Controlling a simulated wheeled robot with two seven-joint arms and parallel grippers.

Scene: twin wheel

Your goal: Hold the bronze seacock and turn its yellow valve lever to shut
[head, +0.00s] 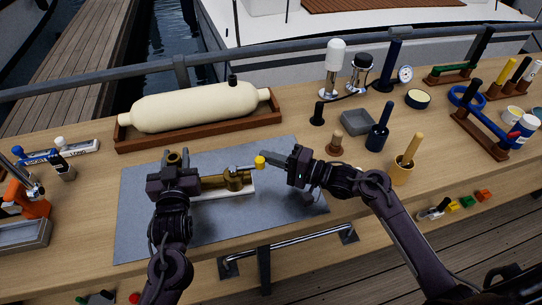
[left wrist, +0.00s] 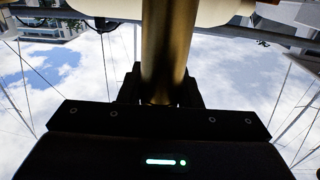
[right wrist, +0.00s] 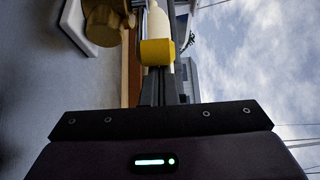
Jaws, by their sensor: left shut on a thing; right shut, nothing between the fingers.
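The bronze seacock (head: 212,182) lies on a white block (head: 238,189) on the grey mat. My left gripper (head: 178,172) is shut on the seacock's left part, and the bronze tube fills its jaws in the left wrist view (left wrist: 168,50). The yellow valve lever tip (head: 260,162) sticks out to the right of the valve body. My right gripper (head: 266,157) is shut and empty, with its fingertips at the yellow tip. In the right wrist view the yellow tip (right wrist: 157,52) lies in front of the fingers; I cannot tell whether they touch.
A cream fender (head: 195,106) lies in a wooden tray behind the mat. A grey square dish (head: 356,122), dark bottle (head: 378,130) and yellow-handled pot (head: 402,168) stand to the right. The grey mat (head: 255,222) is bare in front of the seacock.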

